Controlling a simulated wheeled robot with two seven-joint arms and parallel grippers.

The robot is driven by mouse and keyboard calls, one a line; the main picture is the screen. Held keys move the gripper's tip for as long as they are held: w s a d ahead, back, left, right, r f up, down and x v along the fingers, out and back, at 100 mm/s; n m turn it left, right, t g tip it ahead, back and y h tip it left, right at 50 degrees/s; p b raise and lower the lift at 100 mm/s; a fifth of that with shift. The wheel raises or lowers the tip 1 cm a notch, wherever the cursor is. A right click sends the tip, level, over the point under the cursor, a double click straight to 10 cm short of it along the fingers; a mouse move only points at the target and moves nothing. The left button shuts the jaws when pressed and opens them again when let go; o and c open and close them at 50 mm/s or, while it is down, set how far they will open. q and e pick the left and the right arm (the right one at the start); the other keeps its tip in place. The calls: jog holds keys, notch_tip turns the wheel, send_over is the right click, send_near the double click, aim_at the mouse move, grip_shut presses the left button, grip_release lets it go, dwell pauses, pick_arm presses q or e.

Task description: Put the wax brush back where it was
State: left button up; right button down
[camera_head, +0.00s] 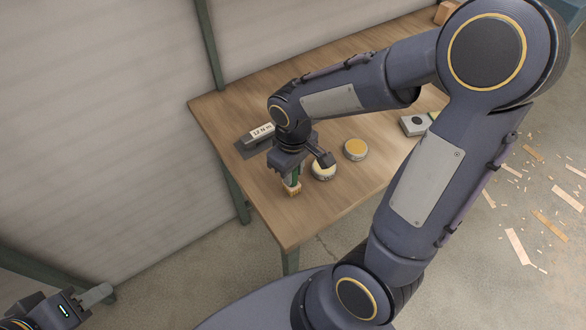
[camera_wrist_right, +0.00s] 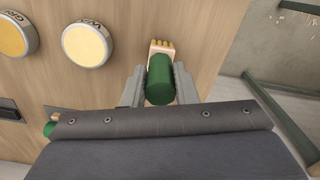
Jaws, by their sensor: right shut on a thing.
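The wax brush (camera_head: 293,190) has a green handle and a pale wooden head. It is near the left edge of the wooden table. In the right wrist view the green handle (camera_wrist_right: 160,80) stands between my right gripper's fingers (camera_wrist_right: 158,88), with the tan bristled head (camera_wrist_right: 162,47) beyond it. My right gripper (camera_head: 291,178) is shut on the handle. Whether the brush touches the tabletop is unclear. My left gripper (camera_head: 97,295) is at the lower left, away from the table, and its jaw opening does not show clearly.
Two round tins with yellowish lids, one (camera_head: 322,171) close beside my right gripper and one (camera_head: 355,149) farther right, stand on the table (camera_head: 275,222). A block marked 12 N m (camera_head: 261,131) lies behind. A grey box (camera_head: 414,125) stands right. Another green-ended thing (camera_wrist_right: 50,128) is partly hidden.

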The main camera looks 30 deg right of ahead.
jog(key=shift+f, duration=0.2)
jog(key=c, duration=1.1)
grip_release()
jog(key=shift+c, duration=0.2)
notch_tip(320, 180, up, 12)
jog(key=s+a+m+t+y, duration=0.1)
jog(key=s+m+t+y, duration=0.2)
jog(key=s, duration=0.8)
jog(key=shift+s+f+m+t+y, duration=0.2)
jog(key=shift+f+m+t+y, duration=0.25)
jog(key=shift+m+t, duration=0.85)
